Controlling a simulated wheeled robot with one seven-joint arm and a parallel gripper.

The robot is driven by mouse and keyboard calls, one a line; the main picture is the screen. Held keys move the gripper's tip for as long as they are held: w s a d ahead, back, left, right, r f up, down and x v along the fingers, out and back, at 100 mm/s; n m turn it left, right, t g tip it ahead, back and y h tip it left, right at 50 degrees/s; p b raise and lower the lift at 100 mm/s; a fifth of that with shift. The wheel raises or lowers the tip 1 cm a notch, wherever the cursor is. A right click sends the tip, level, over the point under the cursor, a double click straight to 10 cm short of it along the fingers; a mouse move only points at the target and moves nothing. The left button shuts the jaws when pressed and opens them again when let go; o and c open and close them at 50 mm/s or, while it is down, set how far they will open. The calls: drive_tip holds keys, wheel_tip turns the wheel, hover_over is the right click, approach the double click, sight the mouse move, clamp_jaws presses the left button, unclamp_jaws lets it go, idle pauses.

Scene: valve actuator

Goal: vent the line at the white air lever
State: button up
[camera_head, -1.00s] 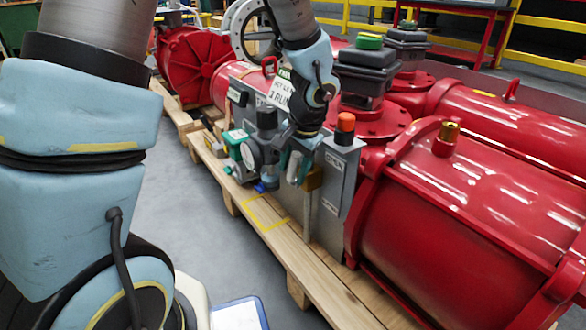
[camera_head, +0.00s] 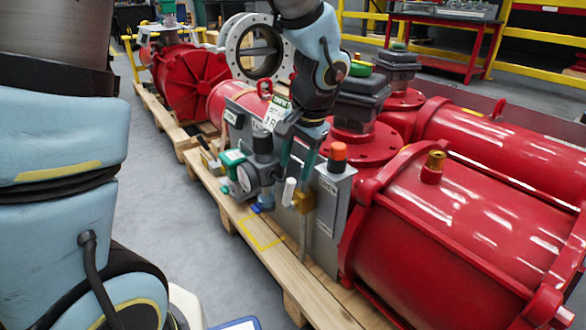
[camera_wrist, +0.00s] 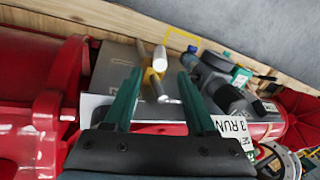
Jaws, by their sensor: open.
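The white air lever (camera_head: 289,191) stands beside a brass-coloured valve body (camera_head: 303,200) on the front of the grey control panel. In the wrist view the white handle (camera_wrist: 160,59) shows beyond the fingers, close to the brass part (camera_wrist: 152,74). My gripper (camera_head: 293,168) has teal fingers and is just above the lever in the head view. In the wrist view my gripper (camera_wrist: 160,74) is open, with the lever lined up between the fingertips. The fingers do not visibly hold it. The exact gap in depth is hard to tell.
Large red cylinders (camera_head: 465,215) fill the right. The wooden pallet edge (camera_head: 262,255) and open floor are in front.

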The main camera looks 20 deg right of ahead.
sight(290, 196)
drive_tip(key=shift+r, duration=0.15)
drive_tip(key=shift+c, duration=0.3)
drive_tip(key=shift+r, duration=0.15)
drive_tip(key=shift+c, duration=0.7)
drive_tip(key=w+r+n+p, duration=0.1)
drive_tip(key=n+p, duration=0.1)
drive_tip(key=p, duration=0.1)
drive_tip(key=w+r+n+g+p, duration=0.1)
drive_tip(key=w+r+n+p, duration=0.1)
drive_tip(key=n+p, duration=0.1)
drive_tip(key=shift+w+d+r, duration=0.1)
drive_tip(key=shift+w+r, duration=0.05)
drive_tip(key=shift+w, duration=0.05)
drive_tip(key=c, duration=0.4)
drive_tip(key=w+n+p, duration=0.1)
drive_tip(key=n, duration=0.1)
drive_tip(key=w+r+n+g+p, duration=0.1)
drive_tip(key=p, duration=0.1)
drive_tip(key=w+n+p, duration=0.2)
drive_tip(key=shift+r+n, duration=0.3)
drive_tip(key=shift+r, duration=0.1)
clamp_jaws()
wheel_tip(290, 196, down, 11)
drive_tip(key=s+n+b, duration=0.1)
drive_tip(key=s+b, duration=0.1)
drive_tip(key=shift+s+a+f+n+g, duration=0.15)
drive_tip(key=shift+s+a+n+g, duration=0.15)
drive_tip(key=shift+a+g, duration=0.1)
